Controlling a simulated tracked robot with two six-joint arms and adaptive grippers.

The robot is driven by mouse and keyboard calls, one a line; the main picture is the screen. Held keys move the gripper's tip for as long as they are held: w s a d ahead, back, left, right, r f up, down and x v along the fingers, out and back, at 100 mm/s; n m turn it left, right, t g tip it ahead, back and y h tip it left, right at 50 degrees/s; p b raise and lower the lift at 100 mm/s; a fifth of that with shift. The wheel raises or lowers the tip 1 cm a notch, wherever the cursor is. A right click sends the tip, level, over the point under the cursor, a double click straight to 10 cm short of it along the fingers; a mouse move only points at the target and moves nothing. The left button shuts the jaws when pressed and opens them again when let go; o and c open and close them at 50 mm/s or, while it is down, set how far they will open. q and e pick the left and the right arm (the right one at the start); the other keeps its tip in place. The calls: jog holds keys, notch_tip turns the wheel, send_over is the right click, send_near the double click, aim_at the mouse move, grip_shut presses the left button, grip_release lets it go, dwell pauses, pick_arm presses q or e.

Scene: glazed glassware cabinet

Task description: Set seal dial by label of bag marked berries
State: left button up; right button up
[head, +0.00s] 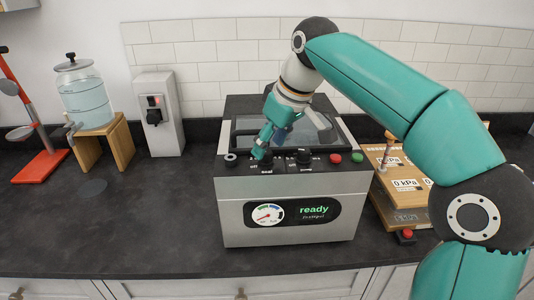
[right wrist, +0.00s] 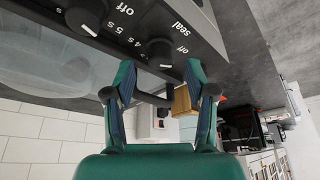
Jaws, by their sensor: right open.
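A vacuum sealer (head: 232,203) with a steel front and glass lid stands on the dark counter, its display (head: 313,211) reading "ready". The seal dial (right wrist: 160,52), a black knob with a white pointer line, shows in the right wrist view beside the words "seal" and "off". A second black dial (head: 304,156) is to its right in the head view, with labels in seconds in the wrist view. My right gripper (right wrist: 162,76) is open around the seal dial's line, its fingertips close to the panel; contact cannot be told. No bag marked berries is visible. My left gripper is not in view.
A red button (head: 335,158) and a green button (head: 357,157) sit right of the dials. A wooden stand (head: 384,209) with kPa labels is close on the right. A water jar (head: 84,95) and a grey dispenser (head: 158,130) stand left.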

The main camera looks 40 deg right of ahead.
jog(key=shift+x, duration=1.15)
grip_shut()
